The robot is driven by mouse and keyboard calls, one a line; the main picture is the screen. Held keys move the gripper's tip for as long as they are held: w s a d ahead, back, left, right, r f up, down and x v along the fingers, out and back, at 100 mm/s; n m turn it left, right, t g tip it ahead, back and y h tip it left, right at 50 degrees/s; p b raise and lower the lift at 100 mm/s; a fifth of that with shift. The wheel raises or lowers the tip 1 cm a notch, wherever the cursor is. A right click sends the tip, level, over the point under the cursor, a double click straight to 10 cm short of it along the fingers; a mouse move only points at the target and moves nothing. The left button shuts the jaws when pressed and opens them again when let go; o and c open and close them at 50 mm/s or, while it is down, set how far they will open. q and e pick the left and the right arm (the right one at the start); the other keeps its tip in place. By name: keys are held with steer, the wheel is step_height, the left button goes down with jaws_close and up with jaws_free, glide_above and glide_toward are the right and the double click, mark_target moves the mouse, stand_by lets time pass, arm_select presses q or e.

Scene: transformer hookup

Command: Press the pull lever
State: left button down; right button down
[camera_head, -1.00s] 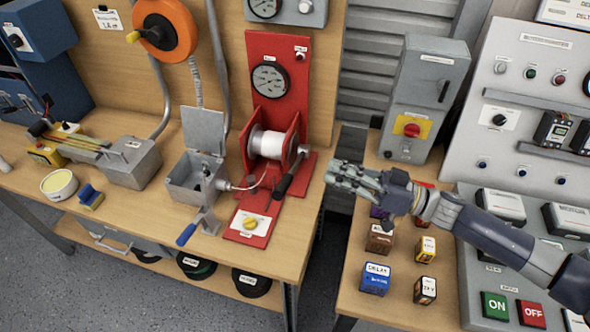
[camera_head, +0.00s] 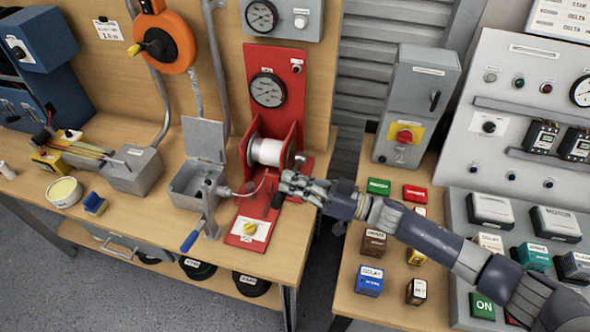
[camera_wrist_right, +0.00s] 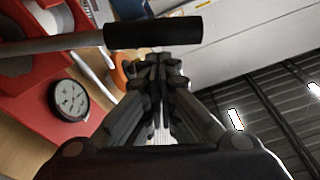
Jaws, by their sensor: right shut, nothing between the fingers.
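The red winch stand (camera_head: 268,120) is on the wooden bench, with a white spool (camera_head: 265,151) between its cheeks. A lever with a black grip (camera_head: 277,200) is at its right side, and I take it for the pull lever. My right gripper (camera_head: 286,184) is shut and empty over this lever, hiding part of it. In the right wrist view the black grip (camera_wrist_right: 153,32) and its grey rod (camera_wrist_right: 50,44) lie across the top, just beyond the shut fingers (camera_wrist_right: 157,66). I cannot tell whether they touch. My left gripper is not in view.
A grey box (camera_head: 196,185) with a blue-handled lever (camera_head: 189,241) stands left of the winch. A yellow knob (camera_head: 250,228) is on the red base in front. A gap separates this bench from the right table, which holds small labelled blocks (camera_head: 369,280).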

steer(key=shift+a+f, duration=0.1)
steer(key=shift+f, duration=0.05)
steer(key=s+f+n+g+b, duration=0.1)
steer(key=s+f+n+b, duration=0.2)
steer(key=f+b, duration=0.5)
steer(key=shift+a+f+n, duration=0.4)
steer(key=shift+f+n, duration=0.35)
steer(key=shift+n, duration=0.05)
steer(key=shift+r, duration=0.15)
step_height(320, 180, up, 4)
steer(key=p, duration=0.4)
steer(key=b+v, duration=0.4)
steer(key=v, duration=0.5)
steer(key=shift+f, duration=0.3)
